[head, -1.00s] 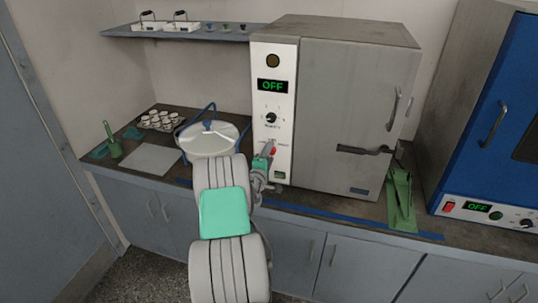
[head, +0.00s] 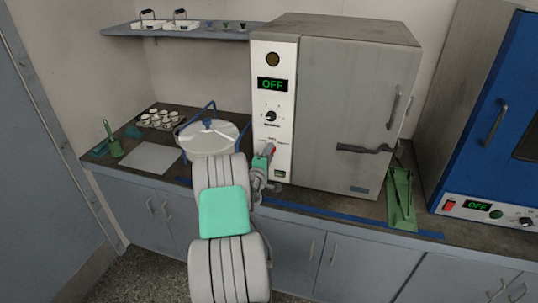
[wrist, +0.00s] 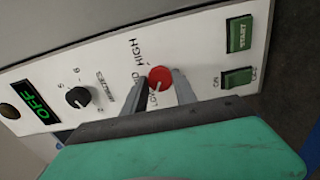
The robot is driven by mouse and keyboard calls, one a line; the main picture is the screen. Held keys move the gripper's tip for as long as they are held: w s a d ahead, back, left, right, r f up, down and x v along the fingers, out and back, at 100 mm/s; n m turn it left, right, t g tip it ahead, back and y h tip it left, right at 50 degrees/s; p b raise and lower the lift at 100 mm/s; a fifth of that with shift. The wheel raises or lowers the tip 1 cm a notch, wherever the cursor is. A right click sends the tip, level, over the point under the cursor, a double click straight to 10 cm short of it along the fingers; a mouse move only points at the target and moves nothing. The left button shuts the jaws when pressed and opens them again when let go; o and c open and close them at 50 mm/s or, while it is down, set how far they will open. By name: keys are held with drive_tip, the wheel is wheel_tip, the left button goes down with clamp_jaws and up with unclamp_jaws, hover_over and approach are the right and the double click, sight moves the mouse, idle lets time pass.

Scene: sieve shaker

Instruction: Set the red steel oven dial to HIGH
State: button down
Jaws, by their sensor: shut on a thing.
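The steel oven (head: 345,100) has a white control panel (head: 287,100) and a display reading OFF (head: 272,85). Its red dial (wrist: 160,77) is low on the panel, between the black numbered knob (wrist: 78,97) and the green switches. HIGH, MED and LOW labels surround it, partly covered by a finger. The dial's white mark points to the lower left in the wrist view, near the LOW and MED side, away from HIGH. My gripper (wrist: 160,84) is shut on the red dial, one finger on each side. In the head view my gripper (head: 268,152) mostly hides the dial.
A green START button (wrist: 240,34) and a green ON switch (wrist: 238,77) lie beside the dial. A round lidded vessel (head: 208,138) stands left of the oven. A green stand (head: 402,200) is at its right, then a blue oven (head: 490,110).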

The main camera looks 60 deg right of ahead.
drive_tip(key=shift+f+m+b, duration=0.15)
drive_tip(key=shift+m+b, duration=0.15)
drive_tip(key=shift+b, duration=0.3)
drive_tip(key=shift+r+m+b, duration=0.2)
drive_tip(key=shift+m+b, duration=5.6)
drive_tip(key=shift+b, duration=3.3)
drive_tip(key=shift+r+m+b, duration=0.15)
drive_tip(key=shift+m+b, duration=5.65)
drive_tip(key=shift+b, duration=3.25)
drive_tip(key=shift+r, duration=0.1)
drive_tip(key=c, duration=1.3)
unclamp_jaws()
drive_tip(key=shift+s, duration=0.1)
drive_tip(key=o, duration=0.3)
drive_tip(key=shift+f, duration=0.25)
